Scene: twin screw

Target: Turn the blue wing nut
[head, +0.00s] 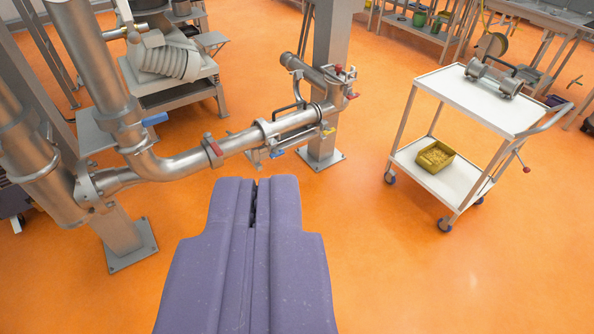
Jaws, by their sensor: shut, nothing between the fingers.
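A metal pipe assembly (286,122) runs across the left and centre, beyond my gripper. A small blue piece (277,154) sits under its clamped section, near the middle of the view. A larger blue piece (154,119) sticks out from the pipe further left. At this distance I cannot tell which of the two is the wing nut. My gripper (256,183) is the purple shape at the bottom centre. Its fingers are shut and empty, pointing toward the pipe and apart from it.
Red (213,147) and yellow (329,131) pieces also sit on the pipe. A grey post (327,75) stands behind it. A white trolley (450,95) with a yellow bin (435,158) is at the right. Orange floor (400,260) is clear at lower right.

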